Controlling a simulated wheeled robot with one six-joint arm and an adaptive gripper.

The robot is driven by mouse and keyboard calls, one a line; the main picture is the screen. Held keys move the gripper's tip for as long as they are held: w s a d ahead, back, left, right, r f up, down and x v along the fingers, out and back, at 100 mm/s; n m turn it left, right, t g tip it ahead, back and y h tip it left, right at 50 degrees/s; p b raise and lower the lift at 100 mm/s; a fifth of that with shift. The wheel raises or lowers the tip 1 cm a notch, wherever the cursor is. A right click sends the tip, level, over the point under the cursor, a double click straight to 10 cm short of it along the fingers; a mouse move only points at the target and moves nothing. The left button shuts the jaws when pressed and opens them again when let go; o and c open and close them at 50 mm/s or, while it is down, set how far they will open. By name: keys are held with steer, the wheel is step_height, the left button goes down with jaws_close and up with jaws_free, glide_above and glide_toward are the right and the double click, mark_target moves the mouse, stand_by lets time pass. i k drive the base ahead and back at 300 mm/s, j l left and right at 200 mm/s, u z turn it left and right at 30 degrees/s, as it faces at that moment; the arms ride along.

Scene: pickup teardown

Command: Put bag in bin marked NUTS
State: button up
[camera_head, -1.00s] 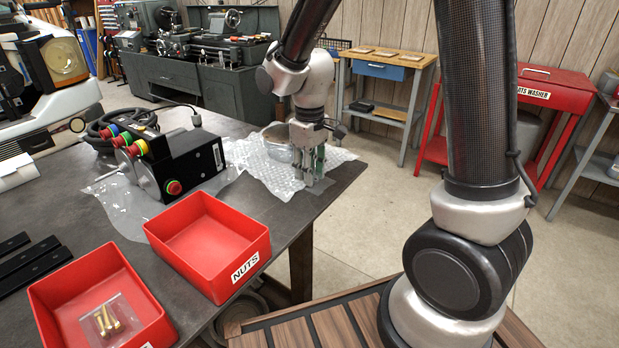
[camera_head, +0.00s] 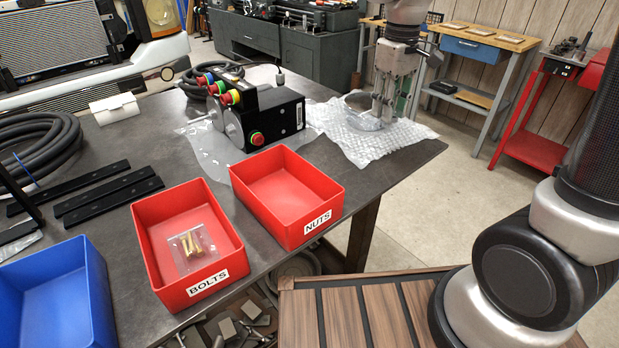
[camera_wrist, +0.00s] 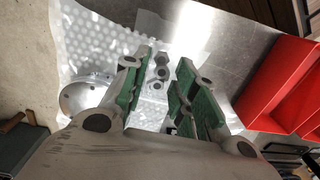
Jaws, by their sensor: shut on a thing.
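A clear bag with several grey nuts (camera_wrist: 159,73) shows in the wrist view between my green-padded fingers. My gripper (camera_head: 382,116) points down over the bubble wrap on the bench and is shut on the bag (camera_wrist: 154,86). In the head view I cannot make out the bag, and its height above the wrap is unclear. The red bin marked NUTS (camera_head: 318,222) stands upright and empty at the bench's front edge, left of and nearer than my gripper. Red bins also show at the right of the wrist view (camera_wrist: 276,80).
The BOLTS bin (camera_head: 207,284), holding a bag of brass bolts (camera_head: 192,248), stands left of the NUTS bin. A blue bin (camera_head: 60,300) is at lower left. A black control box (camera_head: 270,115) stands behind the NUTS bin. A round metal part (camera_wrist: 86,97) lies beside my gripper on the bubble wrap (camera_head: 350,146).

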mark_target(285, 204)
steer(key=k+j, duration=0.2)
steer(key=j, duration=0.15)
steer(key=k+j, duration=0.15)
steer(key=j, duration=0.25)
steer(key=k+j, duration=0.2)
steer(key=j, duration=0.15)
